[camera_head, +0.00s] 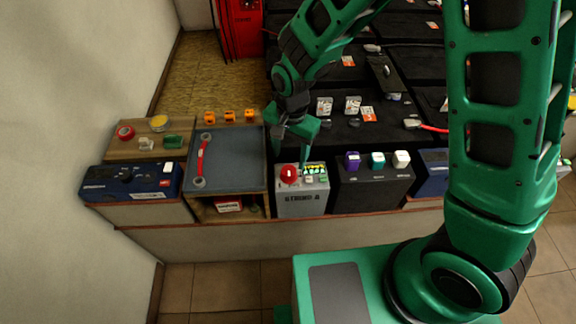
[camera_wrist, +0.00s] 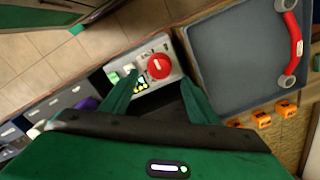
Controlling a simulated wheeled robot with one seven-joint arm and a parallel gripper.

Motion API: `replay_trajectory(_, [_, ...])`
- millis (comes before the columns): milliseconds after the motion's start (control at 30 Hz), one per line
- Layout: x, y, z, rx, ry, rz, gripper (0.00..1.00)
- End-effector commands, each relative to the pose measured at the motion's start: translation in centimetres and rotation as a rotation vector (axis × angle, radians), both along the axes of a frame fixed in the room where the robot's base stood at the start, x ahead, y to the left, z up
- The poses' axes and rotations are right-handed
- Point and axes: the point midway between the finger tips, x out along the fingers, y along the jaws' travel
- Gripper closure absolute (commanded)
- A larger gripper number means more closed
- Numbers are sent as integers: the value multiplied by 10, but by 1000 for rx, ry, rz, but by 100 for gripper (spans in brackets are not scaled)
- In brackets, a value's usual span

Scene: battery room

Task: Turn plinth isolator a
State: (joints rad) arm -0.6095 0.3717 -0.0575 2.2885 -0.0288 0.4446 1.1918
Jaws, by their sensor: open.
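The plinth isolator is a grey box (camera_head: 302,202) with dark lettering on its front, ending in what looks like "A". Its round red knob (camera_head: 289,174) sits on the left of the top face and has a small white mark. Green and yellow pieces lie to the knob's right. My gripper (camera_head: 291,152) is open, pointing down just above and behind the box. In the wrist view the knob (camera_wrist: 160,66) shows between and slightly beyond the two green fingers (camera_wrist: 158,80), with nothing held. I cannot tell whether a finger touches the knob.
A black box (camera_head: 372,186) with purple, teal and white blocks stands right. Orange pieces (camera_head: 229,116) line the tray's back. A blue case (camera_head: 130,183) is far left.

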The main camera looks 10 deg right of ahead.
Motion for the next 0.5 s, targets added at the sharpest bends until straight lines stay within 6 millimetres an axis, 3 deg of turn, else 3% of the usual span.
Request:
replay_trajectory(200, [0,0,-37,-3,2,0,45])
replay_trajectory(500, [1,0,-61,-1,0,-1,45])
